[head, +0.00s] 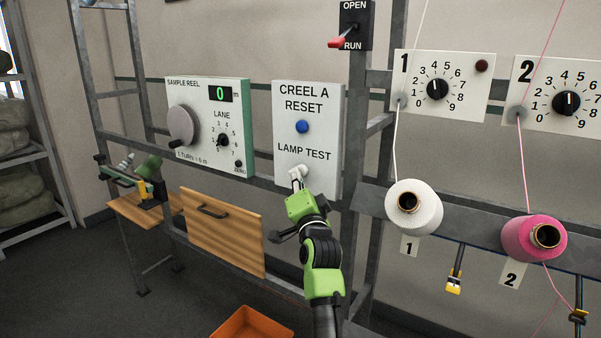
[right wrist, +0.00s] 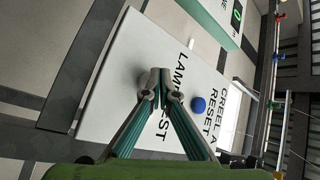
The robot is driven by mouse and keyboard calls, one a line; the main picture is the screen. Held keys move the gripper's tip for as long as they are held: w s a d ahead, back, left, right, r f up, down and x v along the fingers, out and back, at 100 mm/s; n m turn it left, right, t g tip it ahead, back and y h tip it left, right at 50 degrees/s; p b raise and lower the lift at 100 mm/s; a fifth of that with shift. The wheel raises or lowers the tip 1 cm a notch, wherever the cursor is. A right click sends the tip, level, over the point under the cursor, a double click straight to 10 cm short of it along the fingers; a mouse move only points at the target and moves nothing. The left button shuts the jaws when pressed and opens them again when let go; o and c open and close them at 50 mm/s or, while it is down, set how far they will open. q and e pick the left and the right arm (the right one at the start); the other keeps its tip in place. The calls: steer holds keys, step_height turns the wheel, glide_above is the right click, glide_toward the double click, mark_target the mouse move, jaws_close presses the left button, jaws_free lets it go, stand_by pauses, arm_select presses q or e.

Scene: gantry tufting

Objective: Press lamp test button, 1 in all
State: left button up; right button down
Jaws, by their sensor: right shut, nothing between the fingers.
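The white panel (head: 310,118) reads CREEL A RESET above and LAMP TEST below, with a blue button (head: 302,126) between them. A pale round shape (head: 303,170) below the LAMP TEST words looks like the lamp test button, partly covered by my right gripper (head: 297,181). In the right wrist view, my right gripper (right wrist: 164,88) is shut and empty, its tips over the LAMP TEST lettering, with the blue button (right wrist: 199,104) to their right. The tips are at or very near the panel; I cannot tell whether they touch the button. My left gripper is not in view.
A sample reel box (head: 212,128) with crank and lane dial is left of the panel. A red-handled OPEN/RUN switch (head: 352,27) is above. Yarn cones, white (head: 413,206) and pink (head: 533,240), sit right. A wooden drawer front (head: 222,230) and orange bin (head: 251,325) are below.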

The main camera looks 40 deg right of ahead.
steer(key=shift+w+d, duration=0.15)
steer(key=shift+d, duration=0.25)
stand_by(0.3)
steer(key=shift+a, duration=0.1)
steer(key=shift+s+a+p, duration=0.4)
steer(key=shift+a+p, duration=0.05)
steer(key=shift+a, duration=0.25)
